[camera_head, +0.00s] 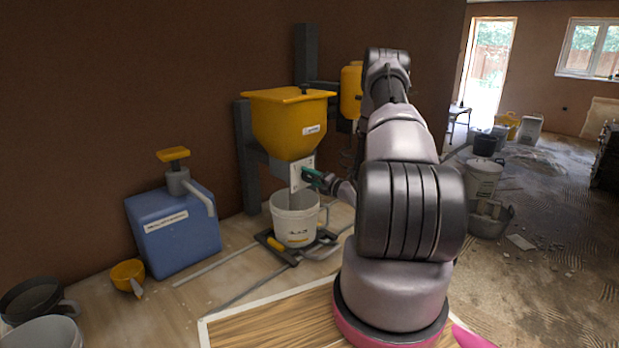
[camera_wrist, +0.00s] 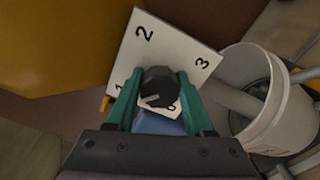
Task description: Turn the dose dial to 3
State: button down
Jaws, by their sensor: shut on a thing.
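The dose dial is a round dark knob (camera_wrist: 158,84) on a white plate (camera_wrist: 181,49) with black numerals. In the wrist view, 2 is at the upper left, 3 at the right, and 1 at the left, partly hidden by a finger. Another numeral below the knob is partly covered. My gripper (camera_wrist: 160,92) is shut on the knob, with a green finger on each side. A faint pale mark shows on the knob's lower left; I cannot tell its exact setting. In the head view, my gripper (camera_head: 311,177) is at the plate (camera_head: 297,174) under the yellow hopper (camera_head: 288,123).
A white bucket (camera_head: 295,225) stands below the hopper, close to my gripper; it also shows in the wrist view (camera_wrist: 283,126). A blue jerrycan (camera_head: 174,235) with a pump and a yellow scoop (camera_head: 127,273) are at the left. The floor at the right holds more buckets.

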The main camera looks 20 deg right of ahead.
jog(key=m, duration=0.4)
jog(key=shift+s+d+f+m, duration=0.1)
jog(key=shift+f+m, duration=0.05)
jog(key=shift+m, duration=0.15)
jog(key=m, duration=0.4)
jog(key=shift+f+m, duration=0.1)
jog(key=shift+m, duration=0.2)
jog(key=m, duration=0.4)
jog(key=shift+f+m, duration=0.1)
jog(key=shift+m, duration=0.2)
jog(key=m, duration=0.9)
jog(key=shift+s+a, duration=0.1)
jog(key=shift+a, duration=0.15)
jog(key=m, duration=0.4)
jog(key=shift+m, duration=0.3)
jog(key=m, duration=0.4)
jog(key=shift+a, duration=0.15)
jog(key=shift+m, duration=2.5)
